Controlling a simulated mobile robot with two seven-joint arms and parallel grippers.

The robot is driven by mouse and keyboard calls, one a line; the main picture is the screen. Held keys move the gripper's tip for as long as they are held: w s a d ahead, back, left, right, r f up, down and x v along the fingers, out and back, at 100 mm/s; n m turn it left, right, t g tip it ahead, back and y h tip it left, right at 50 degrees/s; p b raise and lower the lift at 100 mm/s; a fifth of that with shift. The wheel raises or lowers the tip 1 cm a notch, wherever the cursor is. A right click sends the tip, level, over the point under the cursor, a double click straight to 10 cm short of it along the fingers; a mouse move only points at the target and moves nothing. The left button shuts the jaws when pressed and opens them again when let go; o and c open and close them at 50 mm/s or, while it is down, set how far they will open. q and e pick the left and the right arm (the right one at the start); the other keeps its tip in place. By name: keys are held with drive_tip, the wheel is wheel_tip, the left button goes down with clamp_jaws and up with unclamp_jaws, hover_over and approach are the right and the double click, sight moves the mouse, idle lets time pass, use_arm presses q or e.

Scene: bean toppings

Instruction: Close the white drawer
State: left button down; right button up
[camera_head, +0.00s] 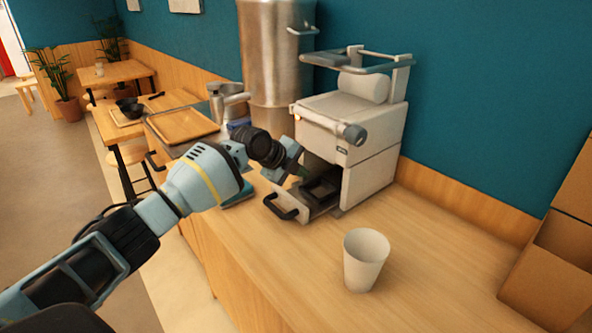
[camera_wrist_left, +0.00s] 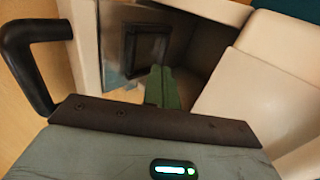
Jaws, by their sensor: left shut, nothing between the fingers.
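The white drawer (camera_head: 291,205) is pulled out from the lower part of the white machine (camera_head: 357,142) on the counter. Its black handle (camera_head: 281,209) faces the front left, and it also shows at the left of the left wrist view (camera_wrist_left: 22,55). My left gripper (camera_head: 304,174) is shut and empty above the open drawer, behind its front panel. In the left wrist view its green fingers (camera_wrist_left: 162,88) point into the drawer opening, with a dark square frame (camera_wrist_left: 146,48) beyond them. I cannot tell whether the fingers touch the drawer. My right gripper is not in view.
A white cup (camera_head: 365,262) stands on the counter (camera_head: 290,262) in front of the machine. A cardboard box (camera_head: 551,283) is at the right. A tall metal container (camera_head: 277,60) stands behind, and a wooden tray (camera_head: 182,125) lies at the back left.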

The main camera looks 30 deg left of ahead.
use_arm(q)
drive_tip(key=shift+s+r, duration=0.15)
drive_tip(key=shift+r, duration=0.1)
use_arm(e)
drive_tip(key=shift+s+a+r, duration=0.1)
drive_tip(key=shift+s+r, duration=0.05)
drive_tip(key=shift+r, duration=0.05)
use_arm(q)
drive_tip(key=shift+s+a, duration=0.2)
drive_tip(key=shift+a, duration=0.05)
approach(309, 196)
drive_tip(key=v, duration=0.4)
drive_tip(key=b+x, duration=0.1)
drive_tip(key=x, duration=0.9)
drive_tip(key=shift+a, duration=0.1)
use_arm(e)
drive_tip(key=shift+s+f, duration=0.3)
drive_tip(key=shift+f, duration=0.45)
